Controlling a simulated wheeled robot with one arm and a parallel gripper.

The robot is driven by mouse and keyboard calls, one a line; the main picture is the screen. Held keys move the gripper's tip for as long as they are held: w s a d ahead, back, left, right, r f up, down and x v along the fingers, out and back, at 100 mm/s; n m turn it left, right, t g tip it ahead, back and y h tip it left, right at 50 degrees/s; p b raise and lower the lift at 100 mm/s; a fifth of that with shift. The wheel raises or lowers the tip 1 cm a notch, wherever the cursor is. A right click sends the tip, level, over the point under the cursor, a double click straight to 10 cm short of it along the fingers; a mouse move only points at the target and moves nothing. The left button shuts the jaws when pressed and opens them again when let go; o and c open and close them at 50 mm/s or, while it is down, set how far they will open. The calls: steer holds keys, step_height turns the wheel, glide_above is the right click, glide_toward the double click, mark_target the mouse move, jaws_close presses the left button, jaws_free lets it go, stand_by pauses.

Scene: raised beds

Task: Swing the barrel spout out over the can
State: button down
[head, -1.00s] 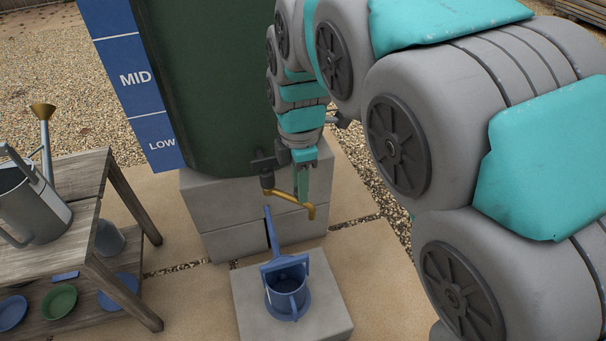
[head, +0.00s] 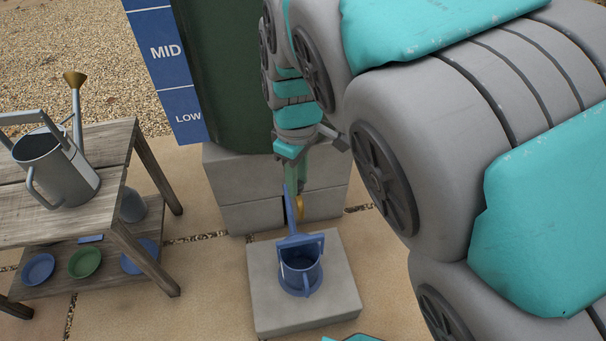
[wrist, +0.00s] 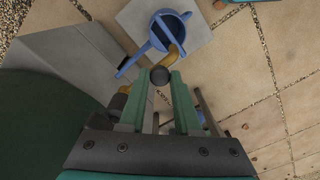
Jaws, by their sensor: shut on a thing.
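The brass barrel spout (head: 299,208) points toward the blue can (head: 300,276) in the head view. My gripper (head: 293,188) is shut on the spout, below the tap. In the wrist view, a dark round end (wrist: 160,76) sits between my fingertips, and the curved brass spout (wrist: 174,56) reaches over the near part of the blue can (wrist: 163,27). The can stands upright on a low paving block (head: 262,309). My arm hides the tap body in the head view. The exact height of the spout above the can cannot be told.
The green barrel (head: 228,70) stands on grey blocks (head: 235,190), with a blue level board (head: 178,70) at its left. A wooden bench (head: 105,150) at left holds a grey watering can (head: 60,170); plates (head: 85,262) lie on its lower shelf. Paving in front is clear.

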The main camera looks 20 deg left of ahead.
steer(key=shift+s+a, duration=0.15)
stand_by(0.4)
steer(key=c, duration=0.6)
jaws_free()
step_height(320, 180, up, 8)
steer(key=shift+f+p, duration=0.1)
steer(key=shift+p, duration=0.25)
steer(key=shift+m, duration=0.3)
